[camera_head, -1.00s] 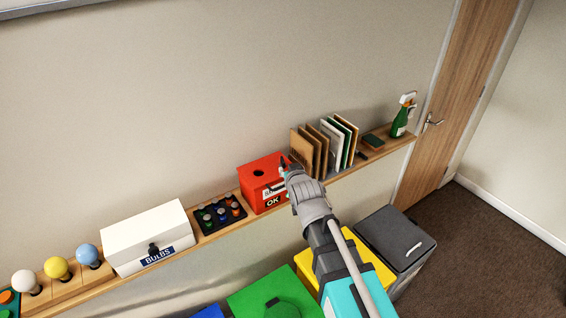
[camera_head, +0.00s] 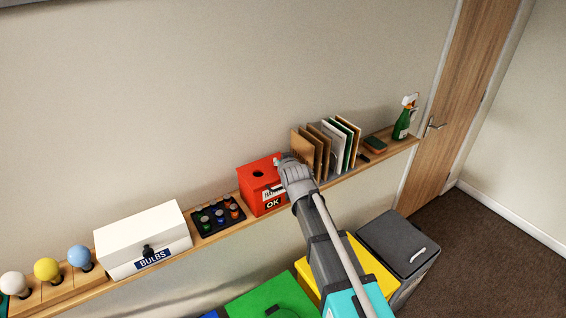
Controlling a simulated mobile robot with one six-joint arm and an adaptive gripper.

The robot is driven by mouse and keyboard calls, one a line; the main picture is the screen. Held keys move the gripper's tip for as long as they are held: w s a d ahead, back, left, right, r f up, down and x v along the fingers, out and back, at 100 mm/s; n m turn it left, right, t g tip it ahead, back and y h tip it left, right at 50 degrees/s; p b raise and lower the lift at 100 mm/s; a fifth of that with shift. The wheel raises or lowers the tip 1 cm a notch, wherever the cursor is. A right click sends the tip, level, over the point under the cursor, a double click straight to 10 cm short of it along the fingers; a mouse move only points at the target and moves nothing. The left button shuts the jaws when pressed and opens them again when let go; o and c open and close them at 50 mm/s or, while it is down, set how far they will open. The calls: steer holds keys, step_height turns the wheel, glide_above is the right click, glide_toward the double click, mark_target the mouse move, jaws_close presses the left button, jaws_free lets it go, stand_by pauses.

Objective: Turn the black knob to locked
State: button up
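A black knob (camera_head: 148,251) shows on the front of the white box marked BULBS (camera_head: 140,231), low on the shelf at left. Its marks are too small to read. My gripper (camera_head: 280,161) is well to the right of it, at the red box (camera_head: 259,173) with the round hole in its top. The gripper's grey body covers the right part of this box, and the fingertips are hidden or too small to judge. I cannot tell whether it is open, whether it touches the red box, or whether another knob is behind it. Labels on the red box show partly, one reading OK (camera_head: 273,205).
A battery tray (camera_head: 218,215) lies between the two boxes. Upright boards (camera_head: 325,150) stand close to the right of my gripper, then a green spray bottle (camera_head: 402,122). Bulbs (camera_head: 48,270) stand at far left. Bins with green (camera_head: 262,298), yellow and grey (camera_head: 398,242) lids are below.

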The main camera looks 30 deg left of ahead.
jaws_close()
steer(key=shift+s+d+f+n+g+y, duration=0.1)
steer(key=shift+n+g+y, duration=0.7)
steer(key=shift+n+g, duration=0.3)
steer(key=shift+n+g+y, duration=0.6)
steer(key=shift+n+g, duration=0.5)
jaws_free()
steer(key=shift+m+t+h, duration=1.5)
steer(key=shift+m+t, duration=0.6)
steer(key=shift+m, duration=0.1)
